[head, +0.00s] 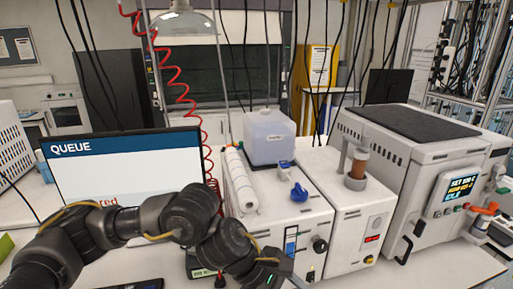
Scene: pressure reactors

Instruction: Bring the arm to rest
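My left arm, black with yellow cable lines, comes in from the lower left and bends across the front of the bench in the head view. Its last visible part is at the bottom edge, in front of the white instruments, with a small green light on it. The fingers of my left gripper do not show, nor does anything held. My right arm and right gripper are out of view.
A monitor (125,165) reading QUEUE stands behind my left arm. White instruments (335,195) carry a translucent tank (268,138). A large grey unit (430,165) with a lit display stands right. A coiled red hose (178,90) hangs behind. Free bench lies at front right.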

